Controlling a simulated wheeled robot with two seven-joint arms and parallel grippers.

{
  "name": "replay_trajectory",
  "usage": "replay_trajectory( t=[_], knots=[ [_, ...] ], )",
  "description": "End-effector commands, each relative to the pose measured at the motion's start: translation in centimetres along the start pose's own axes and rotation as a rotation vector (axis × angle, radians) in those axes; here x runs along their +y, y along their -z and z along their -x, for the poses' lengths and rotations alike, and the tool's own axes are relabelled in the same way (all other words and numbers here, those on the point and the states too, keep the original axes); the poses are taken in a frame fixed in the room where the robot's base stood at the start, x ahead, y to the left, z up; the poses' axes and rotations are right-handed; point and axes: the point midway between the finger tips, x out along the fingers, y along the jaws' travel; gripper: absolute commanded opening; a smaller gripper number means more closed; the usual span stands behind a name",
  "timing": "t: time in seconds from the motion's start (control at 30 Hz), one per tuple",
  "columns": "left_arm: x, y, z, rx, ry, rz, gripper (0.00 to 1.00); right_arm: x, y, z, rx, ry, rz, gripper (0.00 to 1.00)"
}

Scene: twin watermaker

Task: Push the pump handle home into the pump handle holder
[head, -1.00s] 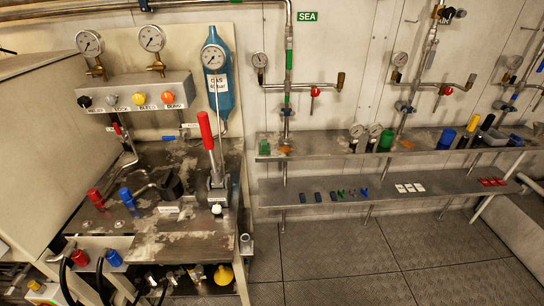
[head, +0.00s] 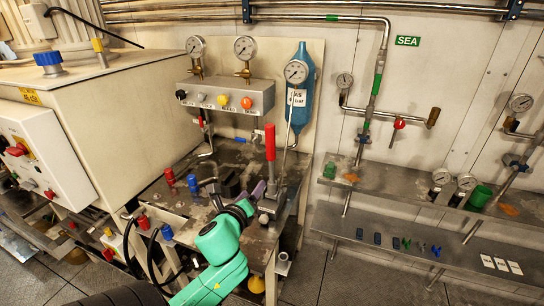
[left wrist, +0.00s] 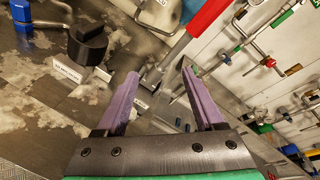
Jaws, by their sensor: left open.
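The pump handle (head: 270,143) has a red grip and stands nearly upright on the bench, its metal lower end at the pump mount. In the left wrist view its red grip and grey shaft (left wrist: 205,20) cross the top, beyond the fingers. My left gripper (head: 260,191) has purple fingers and is beside the handle's lower part. In the left wrist view its fingers (left wrist: 160,74) are spread with nothing between them. I cannot tell for sure which part is the pump handle holder; a short grey tube (head: 283,263) is on the bench's right side. My right gripper is out of view.
The bench (head: 160,190) carries red and blue fittings and a dark round block (left wrist: 88,46). Above it are a knob box (head: 226,96), gauges and a blue cylinder (head: 303,85). A shelf (head: 400,195) stands on the right. A large beige cabinet (head: 110,105) is on the left.

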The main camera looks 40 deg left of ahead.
Motion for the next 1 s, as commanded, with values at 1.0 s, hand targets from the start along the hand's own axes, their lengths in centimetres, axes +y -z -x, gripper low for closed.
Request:
replay_trajectory(
  t=[1.0],
  knots=[
    [-8.6, -6.3, -13.3, -0.201, 0.198, -0.695, 0.7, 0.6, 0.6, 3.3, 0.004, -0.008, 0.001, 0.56]
  ],
)
